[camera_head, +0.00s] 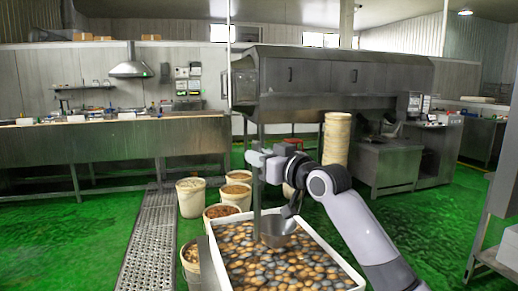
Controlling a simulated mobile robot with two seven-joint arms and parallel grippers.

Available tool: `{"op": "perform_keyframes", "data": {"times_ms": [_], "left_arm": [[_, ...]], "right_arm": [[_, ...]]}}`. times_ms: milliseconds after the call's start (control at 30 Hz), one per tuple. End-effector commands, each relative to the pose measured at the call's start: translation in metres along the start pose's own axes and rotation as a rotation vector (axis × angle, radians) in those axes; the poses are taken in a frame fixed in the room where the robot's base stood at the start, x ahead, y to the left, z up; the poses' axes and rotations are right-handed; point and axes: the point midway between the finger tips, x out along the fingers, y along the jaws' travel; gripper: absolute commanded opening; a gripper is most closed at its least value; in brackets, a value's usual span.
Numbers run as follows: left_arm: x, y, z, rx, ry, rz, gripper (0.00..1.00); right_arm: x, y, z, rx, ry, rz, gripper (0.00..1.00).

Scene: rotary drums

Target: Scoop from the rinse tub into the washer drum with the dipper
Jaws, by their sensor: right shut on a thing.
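The rinse tub (338,252) is a white rectangular tub at the bottom centre, filled with round brown, tan and grey pieces. My right gripper (262,165) is shut on the upright grey handle of the dipper (278,228), above the tub. The dipper's metal bowl is low over the tub, at or just above the pieces; I cannot tell if it touches them or what is inside it. My left gripper is not in view. I cannot make out a washer drum for certain; a large steel machine (340,78) stands behind.
Several round buckets, including one white bucket (190,197), stand left of the tub. A metal floor grating (150,240) runs beside them. A tall stack of tan containers (336,140) stands behind my right arm. Long steel counters (120,140) line the back left. Green floor is open at the left.

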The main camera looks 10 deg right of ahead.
Motion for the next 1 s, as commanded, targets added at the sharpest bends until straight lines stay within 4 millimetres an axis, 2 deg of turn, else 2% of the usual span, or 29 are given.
{"op": "perform_keyframes", "data": {"times_ms": [500,800,1000], "left_arm": [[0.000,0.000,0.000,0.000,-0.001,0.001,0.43],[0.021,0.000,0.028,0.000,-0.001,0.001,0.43],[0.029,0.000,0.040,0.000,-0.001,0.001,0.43]], "right_arm": [[-0.001,0.000,0.064,0.000,-0.001,0.000,0.00],[-0.002,0.000,0.104,-0.001,0.001,0.000,0.00],[-0.003,0.000,0.119,-0.001,0.004,0.000,0.00]]}}
